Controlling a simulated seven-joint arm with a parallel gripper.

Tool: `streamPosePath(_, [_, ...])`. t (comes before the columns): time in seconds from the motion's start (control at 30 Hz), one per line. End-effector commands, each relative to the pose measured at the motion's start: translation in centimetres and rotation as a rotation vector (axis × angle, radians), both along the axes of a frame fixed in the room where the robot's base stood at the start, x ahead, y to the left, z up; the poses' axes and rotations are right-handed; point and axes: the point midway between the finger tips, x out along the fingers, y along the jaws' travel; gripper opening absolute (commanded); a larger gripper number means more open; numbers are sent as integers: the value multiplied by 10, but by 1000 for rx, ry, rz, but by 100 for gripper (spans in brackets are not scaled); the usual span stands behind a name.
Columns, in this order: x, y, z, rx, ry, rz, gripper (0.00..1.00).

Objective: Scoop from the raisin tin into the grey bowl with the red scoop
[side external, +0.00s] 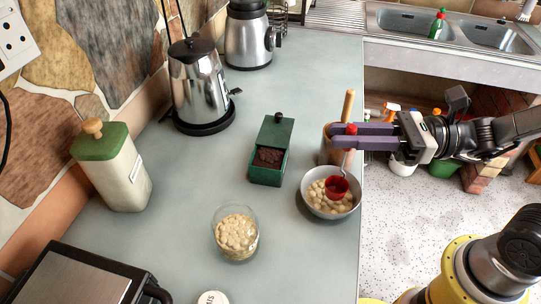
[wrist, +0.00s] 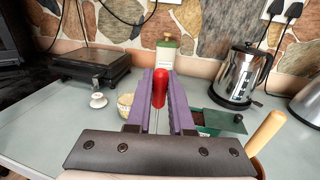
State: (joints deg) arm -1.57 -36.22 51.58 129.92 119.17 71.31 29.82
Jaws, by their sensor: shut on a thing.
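My gripper (side external: 340,136) is shut on the handle of the red scoop (side external: 337,187), seen between the purple fingers in the wrist view (wrist: 159,88). The scoop hangs down on a thin metal shank. Its red cup is at the grey bowl (side external: 313,210), over or touching the pale nut-like pieces inside; I cannot tell which, nor what the cup holds. The green raisin tin (side external: 263,178) stands left of the bowl, lid partly back, with dark contents showing. In the wrist view the tin (wrist: 208,131) is right of the fingers, partly hidden.
A glass jar of pale pieces (side external: 236,232) stands front left of the bowl. A brown pot (side external: 328,152) with a wooden handle (side external: 348,105) stands close behind the bowl. A kettle (side external: 200,85), a green-lidded canister (side external: 118,170) and a dark appliance (side external: 80,280) stand farther left. The counter's right edge is near the bowl.

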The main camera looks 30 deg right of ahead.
Motion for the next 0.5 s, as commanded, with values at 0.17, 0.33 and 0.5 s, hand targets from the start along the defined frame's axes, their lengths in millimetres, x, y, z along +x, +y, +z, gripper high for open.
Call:
streamPosePath(0.17, [-2, 2, 6, 1, -4, 20, 0])
streamPosePath(0.33, [12, 12, 38, -1, -7, 109, 0])
streamPosePath(0.5, [41, 26, 65, -2, -1, 238, 0])
